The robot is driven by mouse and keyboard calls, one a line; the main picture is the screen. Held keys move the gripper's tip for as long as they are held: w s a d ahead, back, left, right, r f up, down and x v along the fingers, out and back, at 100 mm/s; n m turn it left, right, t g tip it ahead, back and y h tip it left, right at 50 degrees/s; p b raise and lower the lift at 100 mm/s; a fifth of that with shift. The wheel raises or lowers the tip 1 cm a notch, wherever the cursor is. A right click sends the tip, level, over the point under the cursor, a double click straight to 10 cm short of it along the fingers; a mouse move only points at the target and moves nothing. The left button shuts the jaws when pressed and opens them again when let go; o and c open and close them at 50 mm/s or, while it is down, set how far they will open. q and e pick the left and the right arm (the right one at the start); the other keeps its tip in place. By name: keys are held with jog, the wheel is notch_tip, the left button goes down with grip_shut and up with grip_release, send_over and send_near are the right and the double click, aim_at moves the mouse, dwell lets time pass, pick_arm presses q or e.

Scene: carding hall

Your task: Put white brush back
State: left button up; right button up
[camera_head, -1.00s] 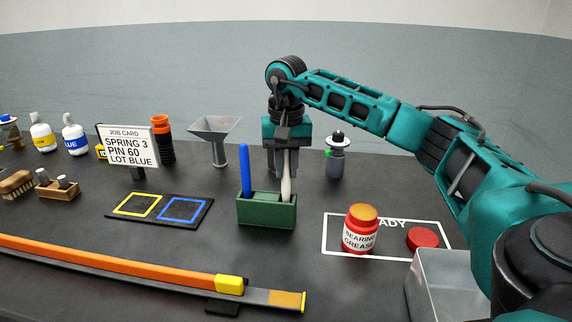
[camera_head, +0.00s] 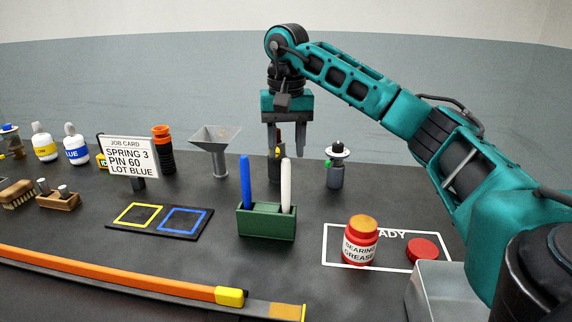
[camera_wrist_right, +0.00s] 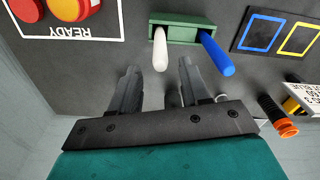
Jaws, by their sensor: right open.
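The white brush (camera_head: 286,184) stands upright in the right part of the green holder (camera_head: 266,223), beside a blue brush (camera_head: 245,182). In the right wrist view the white brush (camera_wrist_right: 160,50) and the blue brush (camera_wrist_right: 217,54) point out of the green holder (camera_wrist_right: 196,31). My right gripper (camera_head: 286,151) is above and behind the holder, open and empty, with its fingers apart from the white brush. My left gripper is not in view.
A grease jar (camera_head: 360,240) and red lid (camera_head: 423,249) are inside the white READY outline. A metal bin (camera_head: 440,290) is at the lower right. A funnel (camera_head: 214,145) and a job card (camera_head: 128,155) stand to the left. An orange bar (camera_head: 120,275) crosses the front.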

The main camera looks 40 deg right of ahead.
notch_tip(320, 180, up, 4)
jog(key=shift+s+r+p, duration=0.1)
jog(key=shift+r+p, duration=0.15)
jog(key=shift+p, duration=0.45)
jog(key=shift+a+f, duration=0.1)
